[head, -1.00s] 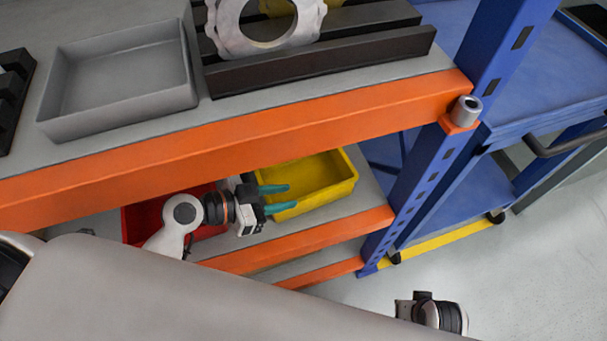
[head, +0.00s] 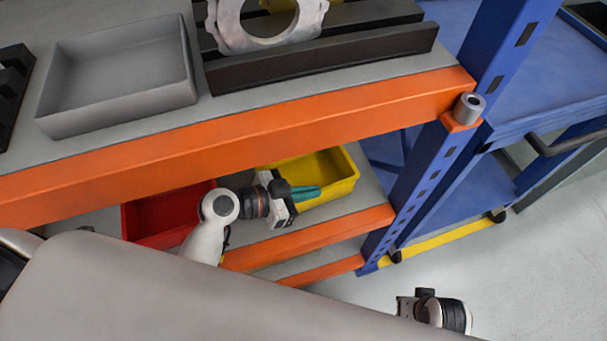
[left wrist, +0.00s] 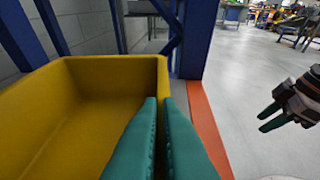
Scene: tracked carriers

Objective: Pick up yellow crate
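The yellow crate (head: 340,188) sits on the lower shelf, partly hidden behind the orange beam in the head view. In the left wrist view the crate (left wrist: 75,100) is open-topped and looks empty. My left gripper (head: 306,193) is at the crate's near wall. Its two teal fingers (left wrist: 160,102) are close together, one on each side of that wall, and look shut on it. The crate looks level and still on the shelf. My right gripper (left wrist: 262,122) is out over the floor, away from the crate, with its teal fingers apart and empty.
A red crate (head: 165,218) stands left of the yellow one on the same shelf. The orange beam (head: 240,130) runs above, and a blue post (head: 425,185) stands to the right. A grey tray (head: 120,80) is on the upper shelf. The floor (head: 530,280) at right is clear.

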